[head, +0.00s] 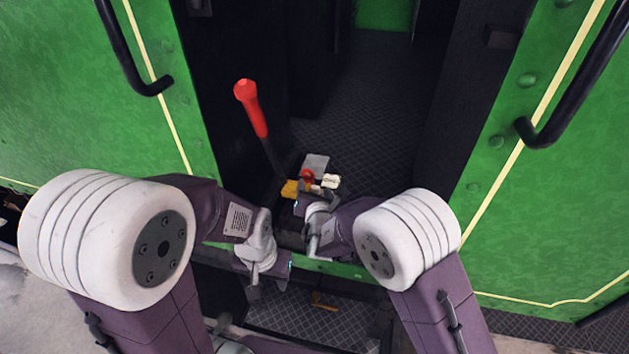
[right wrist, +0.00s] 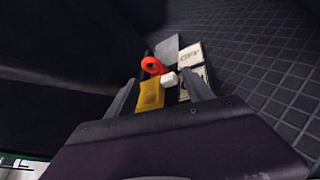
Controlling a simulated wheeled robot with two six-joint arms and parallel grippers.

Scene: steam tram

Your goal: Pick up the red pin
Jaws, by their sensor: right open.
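The red pin shows as a red ring-shaped head (head: 307,176) beside the foot of the lever, among small yellow and white parts. In the right wrist view the red pin (right wrist: 152,65) lies just beyond the open fingers, toward the left one; its lower part is hidden. My right gripper (head: 316,192) is open and close in front of these parts; it also shows in the right wrist view (right wrist: 160,90), with nothing gripped. My left gripper (head: 268,275) hangs lower left, near the step edge; its fingers are too unclear to read.
A lever with a red handle (head: 250,105) rises left of the pin. A yellow block (right wrist: 151,95), a white piece (right wrist: 169,79) and a grey plate (right wrist: 166,48) crowd the pin. Green side walls (head: 560,180) with black handrails flank the doorway. The patterned floor (head: 370,110) behind is clear.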

